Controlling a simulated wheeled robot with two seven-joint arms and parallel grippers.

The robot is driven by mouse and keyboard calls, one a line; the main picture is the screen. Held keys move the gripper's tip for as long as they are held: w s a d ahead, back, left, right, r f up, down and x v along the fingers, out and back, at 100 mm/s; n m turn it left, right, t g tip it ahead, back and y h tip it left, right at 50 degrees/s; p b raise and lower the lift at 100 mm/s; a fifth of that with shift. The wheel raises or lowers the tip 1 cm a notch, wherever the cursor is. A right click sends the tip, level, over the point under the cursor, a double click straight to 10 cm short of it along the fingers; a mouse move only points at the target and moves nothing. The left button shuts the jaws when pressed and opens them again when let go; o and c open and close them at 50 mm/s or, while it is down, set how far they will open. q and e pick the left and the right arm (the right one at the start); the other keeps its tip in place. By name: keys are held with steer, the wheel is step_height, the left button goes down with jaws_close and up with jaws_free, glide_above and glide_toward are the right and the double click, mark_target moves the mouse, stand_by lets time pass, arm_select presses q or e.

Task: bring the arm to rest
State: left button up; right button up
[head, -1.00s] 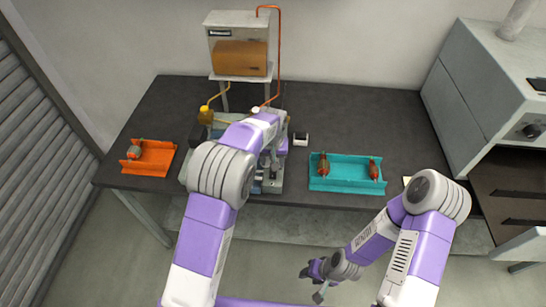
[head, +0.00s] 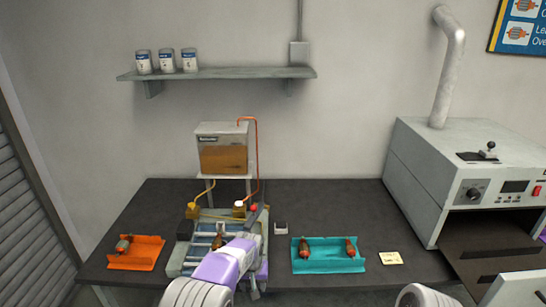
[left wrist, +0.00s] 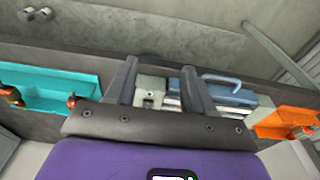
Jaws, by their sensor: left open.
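My left arm (head: 222,268) comes in low in the head view, in front of the winding machine (head: 180,262) and hiding part of it. In the left wrist view my left gripper (left wrist: 160,78) is open, its two dark fingers apart with nothing between them. Beyond the fingers show a grey block and a blue part with a handle (left wrist: 228,90). Of my right arm, only a grey joint (head: 420,295) shows at the bottom edge in the head view; its gripper is out of sight.
An orange tray (head: 150,262) with an armature stands left of the machine. A teal tray (head: 328,265) with two armatures stands right, beside a yellow note (head: 391,258). A grey oven (head: 425,185) is at far right. A shelf with cans (head: 225,74) hangs above.

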arm_select(q)
steer(key=s+a+f+n+g+h+b, duration=0.1)
steer(key=s+a+f, duration=0.2)
steer(key=s+f, duration=0.55)
steer(key=s+a+f+h+b, duration=0.1)
steer(key=s+a+f+b, duration=0.15)
steer(key=s+f, duration=0.65)
steer(key=s+d+f+n+h, duration=0.1)
steer(key=s+d+f+h, duration=0.1)
steer(key=s+f, duration=0.5)
steer(key=s, duration=0.5)
steer(key=shift+n+b, duration=0.3)
steer(key=shift+b, duration=0.1)
arm_select(e)
steer(key=f, duration=0.2)
steer(key=w+f, duration=0.1)
steer(key=f, duration=0.1)
steer(key=shift+f, duration=0.25)
